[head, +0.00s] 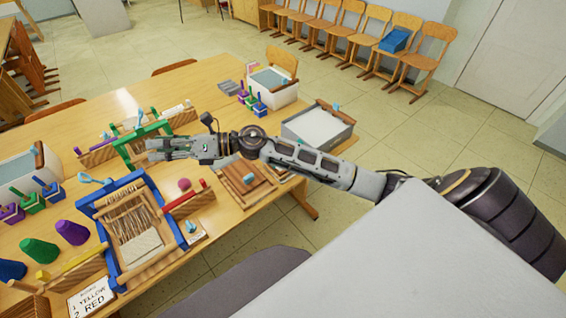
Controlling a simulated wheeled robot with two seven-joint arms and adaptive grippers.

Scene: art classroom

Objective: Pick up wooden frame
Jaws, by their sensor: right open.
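A brown wooden frame (232,179) lies flat on the table, right of centre, with a small light-blue piece (248,178) on it. My forearm passes above its far side and hides part of it. My right gripper (152,149) is open, its fingers pointing left, over the table beside the green frame (127,150). I see nothing between its fingers. The wooden frame is to the right of and nearer than the fingertips, apart from them. My left gripper is out of view.
The wooden table (150,92) is crowded. A blue-framed loom (101,231) lies at the near side, with a red bar (184,194) and coloured cones beside it. Chairs (335,40) line the wall.

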